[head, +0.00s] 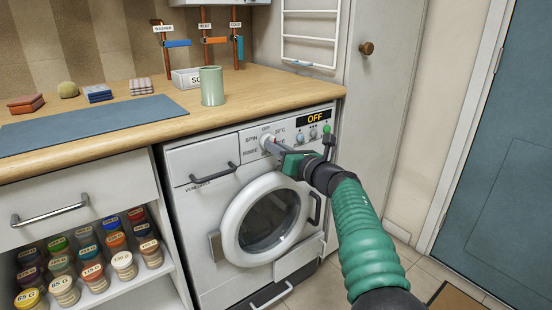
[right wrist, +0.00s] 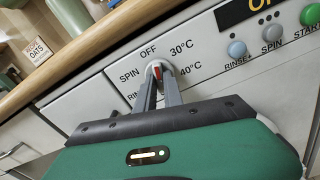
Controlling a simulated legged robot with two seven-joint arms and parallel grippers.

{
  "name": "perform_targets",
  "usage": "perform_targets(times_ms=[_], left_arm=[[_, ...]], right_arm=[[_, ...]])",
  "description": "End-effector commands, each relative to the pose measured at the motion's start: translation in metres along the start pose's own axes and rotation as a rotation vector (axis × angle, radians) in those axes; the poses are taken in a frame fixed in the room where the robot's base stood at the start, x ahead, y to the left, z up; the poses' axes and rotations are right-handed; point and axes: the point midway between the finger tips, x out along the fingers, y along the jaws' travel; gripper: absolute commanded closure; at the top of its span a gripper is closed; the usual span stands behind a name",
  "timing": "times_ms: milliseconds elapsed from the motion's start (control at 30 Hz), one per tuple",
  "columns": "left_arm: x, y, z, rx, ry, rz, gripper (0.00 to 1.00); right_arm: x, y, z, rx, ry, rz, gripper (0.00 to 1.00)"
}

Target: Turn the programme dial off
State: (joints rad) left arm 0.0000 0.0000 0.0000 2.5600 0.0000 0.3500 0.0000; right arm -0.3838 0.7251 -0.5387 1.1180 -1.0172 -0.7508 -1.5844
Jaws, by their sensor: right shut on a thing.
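The white programme dial (head: 266,142) is on the washing machine's front panel (head: 215,157). My right gripper (head: 273,147) reaches it from the right and is shut on it. In the right wrist view the dial (right wrist: 158,68) sits between my two grey fingertips (right wrist: 159,80). A red mark on it points up towards the OFF label (right wrist: 148,50). SPIN is to the left, 30°C and 40°C to the right. The display (head: 315,118) reads OFF. The fingers cover part of the dial. My left gripper is not in view.
The buttons (right wrist: 236,48) are right of the dial. The round door (head: 268,219) is below, and a dark drawer handle (head: 213,175) is left.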

Motion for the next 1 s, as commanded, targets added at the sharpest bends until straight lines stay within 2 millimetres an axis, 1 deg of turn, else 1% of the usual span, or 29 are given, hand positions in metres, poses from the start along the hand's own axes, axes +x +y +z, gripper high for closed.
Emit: perform_targets(times_ms=[33,100,400,600,1000], left_arm=[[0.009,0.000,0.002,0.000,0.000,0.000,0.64],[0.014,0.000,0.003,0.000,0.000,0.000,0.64],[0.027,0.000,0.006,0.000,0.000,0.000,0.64],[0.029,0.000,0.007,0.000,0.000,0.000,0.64],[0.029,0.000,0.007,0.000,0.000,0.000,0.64]], right_arm=[[-0.001,-0.004,-0.005,-0.034,0.000,-0.007,1.00],[-0.001,-0.004,-0.004,-0.085,0.000,-0.007,1.00],[-0.001,-0.003,-0.001,-0.230,-0.001,-0.006,1.00],[-0.001,-0.002,0.001,-0.269,-0.002,-0.006,1.00],[-0.001,-0.001,0.003,-0.277,-0.003,-0.005,1.00]])
